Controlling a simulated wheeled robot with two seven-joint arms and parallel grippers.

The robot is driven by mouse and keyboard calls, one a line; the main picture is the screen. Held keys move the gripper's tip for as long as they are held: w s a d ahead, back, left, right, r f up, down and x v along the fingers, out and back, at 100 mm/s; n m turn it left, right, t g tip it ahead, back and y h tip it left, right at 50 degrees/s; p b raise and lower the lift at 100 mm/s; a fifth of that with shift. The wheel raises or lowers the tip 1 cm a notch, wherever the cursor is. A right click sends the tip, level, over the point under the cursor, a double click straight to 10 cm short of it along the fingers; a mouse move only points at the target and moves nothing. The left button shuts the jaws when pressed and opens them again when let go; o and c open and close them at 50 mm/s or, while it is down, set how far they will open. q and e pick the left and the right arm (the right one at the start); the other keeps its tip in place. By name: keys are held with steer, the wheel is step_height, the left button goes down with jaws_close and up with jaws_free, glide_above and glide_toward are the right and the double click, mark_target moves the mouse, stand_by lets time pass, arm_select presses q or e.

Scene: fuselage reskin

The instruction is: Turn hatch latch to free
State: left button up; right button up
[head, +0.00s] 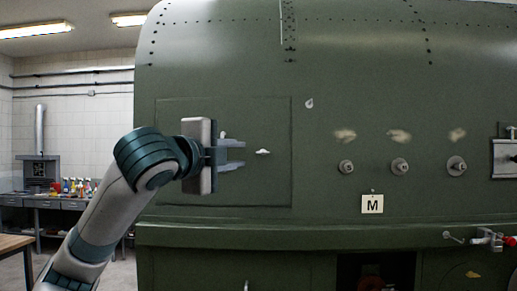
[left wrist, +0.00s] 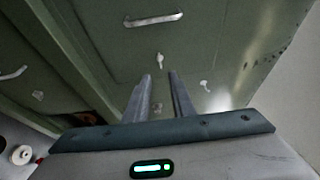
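The hatch (head: 270,185) is a rectangular outlined panel in the green fuselage side, at the left of the head view. A small pale latch (head: 263,152) sits on it. In the left wrist view, a pale key-shaped piece that looks like this latch (left wrist: 160,60) lies just beyond the fingertips, roughly in line with the gap. My left gripper (head: 243,155) is in front of the hatch, its fingers apart and empty, pointing towards the latch. The gap also shows in the left wrist view (left wrist: 160,77). The gripper body hides part of the hatch. My right gripper is not in view.
Several round knobs (head: 400,166) and an "M" placard (head: 372,204) are right of the hatch. A green ledge (head: 330,235) runs below it. A pale bar handle (left wrist: 153,19) shows in the left wrist view. A workbench (head: 15,242) stands far left.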

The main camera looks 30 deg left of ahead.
mark_target(261, 153)
arm_select(q)
steer(key=w+p, duration=0.1)
steer(key=w, duration=0.2)
steer(key=w+a+p, duration=0.1)
steer(key=w+p, duration=0.1)
steer(key=w, duration=0.1)
steer(key=w+p, duration=0.1)
steer(key=w, duration=0.3)
steer(key=shift+w+a+r, duration=0.1)
steer(key=shift+a, duration=0.2)
steer(key=shift+w+a+p, duration=0.15)
steer(key=shift+w+p, duration=0.3)
steer(key=shift+w, duration=0.45)
steer(key=shift+c, duration=0.3)
jaws_close()
